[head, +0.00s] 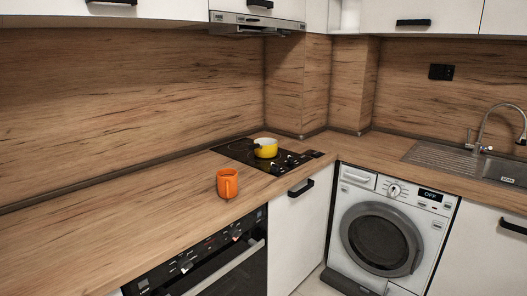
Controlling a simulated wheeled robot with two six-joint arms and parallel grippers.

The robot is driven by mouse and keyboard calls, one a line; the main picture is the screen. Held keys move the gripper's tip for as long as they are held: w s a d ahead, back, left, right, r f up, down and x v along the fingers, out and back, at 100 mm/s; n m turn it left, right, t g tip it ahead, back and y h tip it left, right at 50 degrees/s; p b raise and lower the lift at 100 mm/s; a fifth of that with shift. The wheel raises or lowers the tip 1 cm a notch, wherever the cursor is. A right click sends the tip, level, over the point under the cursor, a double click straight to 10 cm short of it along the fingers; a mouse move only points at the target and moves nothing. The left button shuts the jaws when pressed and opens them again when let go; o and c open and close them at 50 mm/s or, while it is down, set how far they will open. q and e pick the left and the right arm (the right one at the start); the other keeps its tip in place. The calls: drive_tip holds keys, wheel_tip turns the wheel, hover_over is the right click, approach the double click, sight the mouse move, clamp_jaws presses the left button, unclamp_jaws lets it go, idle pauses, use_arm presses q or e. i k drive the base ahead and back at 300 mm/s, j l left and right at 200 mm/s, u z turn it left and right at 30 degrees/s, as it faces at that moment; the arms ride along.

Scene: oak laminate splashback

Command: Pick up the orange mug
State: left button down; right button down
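The orange mug (227,183) stands upright on the wooden countertop (130,215), near its front edge and above the right end of the oven. Its handle faces the front of the counter. Nothing touches it. Neither of my grippers is in the head view.
A yellow pot (266,147) sits on the black cooktop (243,151) behind and right of the mug. A range hood (256,25) hangs above. The oven (205,265) and washing machine (388,235) are below the counter. The counter left of the mug is clear.

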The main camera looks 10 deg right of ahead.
sight(226, 179)
drive_tip(key=i+l+u, duration=0.2)
drive_tip(key=u, duration=0.25)
drive_tip(key=i+l+u, duration=0.15)
drive_tip(key=l+u, duration=0.3)
drive_tip(key=i+l+u, duration=0.15)
drive_tip(key=l+u, duration=0.25)
drive_tip(key=j, duration=0.05)
